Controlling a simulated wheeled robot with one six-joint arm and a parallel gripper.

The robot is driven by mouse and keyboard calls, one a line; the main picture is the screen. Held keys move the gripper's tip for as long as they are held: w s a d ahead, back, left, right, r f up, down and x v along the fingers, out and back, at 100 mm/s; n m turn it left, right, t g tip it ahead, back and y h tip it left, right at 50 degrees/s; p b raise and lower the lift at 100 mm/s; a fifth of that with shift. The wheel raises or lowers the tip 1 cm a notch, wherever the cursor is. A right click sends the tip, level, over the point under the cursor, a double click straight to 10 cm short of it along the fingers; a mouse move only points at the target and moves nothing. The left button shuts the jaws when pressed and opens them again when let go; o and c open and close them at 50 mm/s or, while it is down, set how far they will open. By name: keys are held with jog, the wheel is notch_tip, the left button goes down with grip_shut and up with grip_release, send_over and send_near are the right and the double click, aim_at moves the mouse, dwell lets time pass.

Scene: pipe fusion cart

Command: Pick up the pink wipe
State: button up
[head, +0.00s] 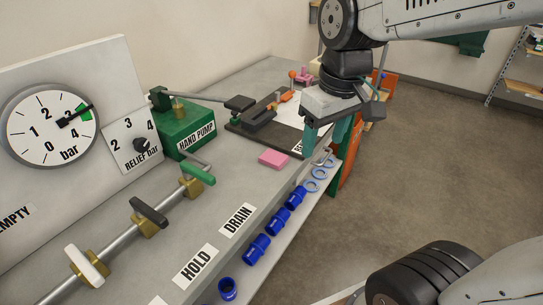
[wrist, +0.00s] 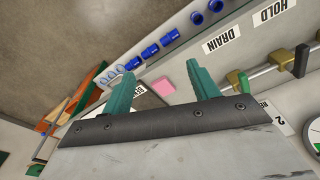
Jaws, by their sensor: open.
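The pink wipe (head: 273,159) is a small flat square lying on the grey cart top, in front of the green hand pump. In the wrist view the pink wipe (wrist: 164,88) shows between my two fingers, farther off beyond them. My gripper (head: 325,142) has green fingers and hangs at the cart's front edge, to the right of the wipe and apart from it. In the wrist view my gripper (wrist: 163,75) has its fingers spread wide with nothing between them.
The hand pump (head: 187,126) and a black clamp fixture (head: 262,118) stand behind the wipe. A pipe with valve handles (head: 150,213) runs along the left. Blue fittings (head: 257,248) and rings sit on a lower front shelf.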

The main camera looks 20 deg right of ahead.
jog(key=w+f+n, duration=0.2)
jog(key=w+f, duration=0.1)
jog(key=w, duration=0.6)
jog(key=n, duration=0.2)
send_near(274, 157)
jog(key=shift+n+y, duration=0.3)
jog(key=f, duration=0.7)
jog(key=shift+w+f, duration=0.15)
jog(key=shift+w, duration=0.25)
jog(key=shift+w+f, duration=0.1)
jog(key=shift+f, duration=0.35)
jog(key=c, duration=0.6)
